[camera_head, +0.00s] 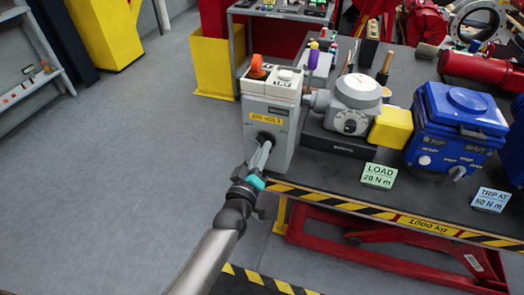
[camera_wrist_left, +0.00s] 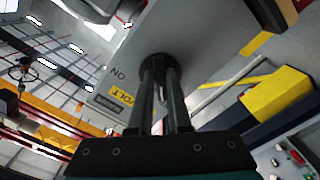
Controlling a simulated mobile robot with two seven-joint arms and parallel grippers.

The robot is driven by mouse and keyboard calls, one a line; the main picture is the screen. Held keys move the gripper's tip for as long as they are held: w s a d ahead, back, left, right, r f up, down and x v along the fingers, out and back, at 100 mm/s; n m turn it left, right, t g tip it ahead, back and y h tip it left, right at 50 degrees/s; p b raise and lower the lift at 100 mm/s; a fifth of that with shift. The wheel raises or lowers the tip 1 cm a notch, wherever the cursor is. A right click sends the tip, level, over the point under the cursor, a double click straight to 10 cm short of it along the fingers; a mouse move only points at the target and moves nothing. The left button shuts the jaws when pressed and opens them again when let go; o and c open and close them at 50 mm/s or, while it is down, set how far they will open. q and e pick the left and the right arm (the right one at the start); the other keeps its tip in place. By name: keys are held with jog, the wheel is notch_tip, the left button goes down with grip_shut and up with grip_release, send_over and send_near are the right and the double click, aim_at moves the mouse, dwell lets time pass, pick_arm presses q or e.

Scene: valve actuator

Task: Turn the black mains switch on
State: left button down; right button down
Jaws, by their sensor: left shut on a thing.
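A grey box (camera_head: 272,130) with a yellow "VOLT" label stands at the left front corner of the bench. The black mains switch (camera_head: 264,136) is on its front face, below the label, largely hidden by my gripper. It also shows in the left wrist view as a round black part (camera_wrist_left: 158,62) between the fingertips, with "ON" printed to one side. My left gripper (camera_head: 262,150) reaches the box front, and its two fingers (camera_wrist_left: 160,85) are closed on the switch. The handle's exact angle is hidden by the fingers. My right gripper is in neither view.
An orange knob (camera_head: 258,67) is on top of the box. A grey valve actuator (camera_head: 356,92) with a yellow block (camera_head: 391,127) stands to its right, then a blue unit (camera_head: 460,122). The striped bench edge (camera_head: 370,210) runs below. Open floor lies left.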

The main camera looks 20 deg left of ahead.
pick_arm(q)
jog(key=shift+m, duration=0.3)
jog(key=shift+a+m+p, duration=0.2)
jog(key=shift+m+p, duration=1)
jog(key=shift+m, duration=3)
jog(key=shift+a+m+p, duration=0.15)
jog(key=shift+m+p, duration=1.05)
jog(key=shift+m, duration=3)
jog(key=c, duration=0.9)
grip_release()
jog(key=shift+o, duration=0.2)
jog(key=shift+s, duration=0.1)
